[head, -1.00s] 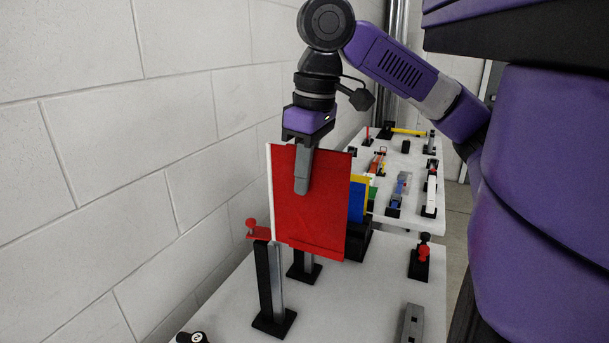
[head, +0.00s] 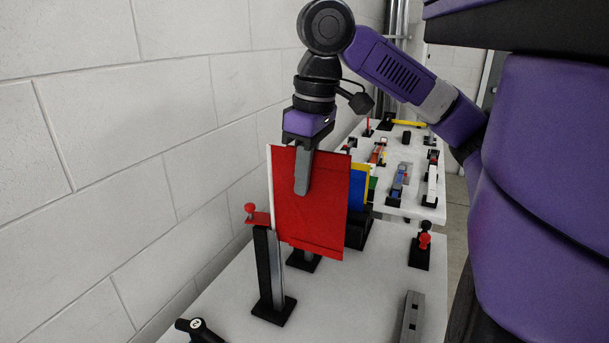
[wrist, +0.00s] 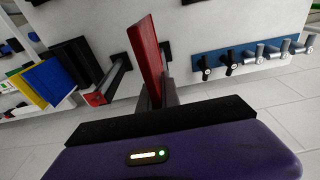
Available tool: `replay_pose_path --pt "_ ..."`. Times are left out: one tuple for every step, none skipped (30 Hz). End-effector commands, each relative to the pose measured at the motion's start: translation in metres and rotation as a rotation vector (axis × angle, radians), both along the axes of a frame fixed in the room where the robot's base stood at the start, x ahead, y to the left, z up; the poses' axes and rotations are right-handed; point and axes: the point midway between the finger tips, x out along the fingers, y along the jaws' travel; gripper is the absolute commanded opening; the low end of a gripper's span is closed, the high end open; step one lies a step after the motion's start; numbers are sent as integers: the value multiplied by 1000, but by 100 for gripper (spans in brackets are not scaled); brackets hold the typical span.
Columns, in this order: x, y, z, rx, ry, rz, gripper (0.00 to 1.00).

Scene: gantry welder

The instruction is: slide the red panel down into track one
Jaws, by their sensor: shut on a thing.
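The red panel (head: 318,215) hangs upright, slightly tilted, in the head view, with a pale left edge. My gripper (head: 301,172) is shut on its top part; in the wrist view, the panel (wrist: 146,50) stands between my fingers (wrist: 160,98). A grey-and-black post (head: 267,265) stands on the table at the panel's lower left, with a red latch (head: 257,217) at its top. A second post's base (head: 303,260) shows under the panel, its upper part hidden. I cannot tell whether the panel's edge is in a groove, nor which track this is.
Blue (head: 356,193) and yellow panels stand in a black rack behind the red panel. A black and red knobbed piece (head: 421,250) is at right, a grey block (head: 411,318) at the front. A black handle (head: 198,328) is at front left. A white block wall is close left.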

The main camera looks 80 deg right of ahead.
Motion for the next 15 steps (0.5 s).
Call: replay_pose_path --pt "0 0 -3 0 0 0 0" --pt "0 0 -4 0 0 0 0" --pt "0 0 -6 0 0 0 0" --pt "0 0 -7 0 0 0 0" --pt "0 0 -8 0 0 0 0" --pt "0 0 -9 0 0 0 0" --pt "0 0 -10 0 0 0 0" --pt "0 0 -11 0 0 0 0" --pt "0 0 -13 0 0 0 0" --pt "0 0 -14 0 0 0 0" --pt "0 0 -15 1 0 0 0" --pt "0 0 -16 1 0 0 0" --pt "0 0 -17 1 0 0 0" --pt "0 0 -19 1 0 0 0" --pt "0 0 -20 1 0 0 0"
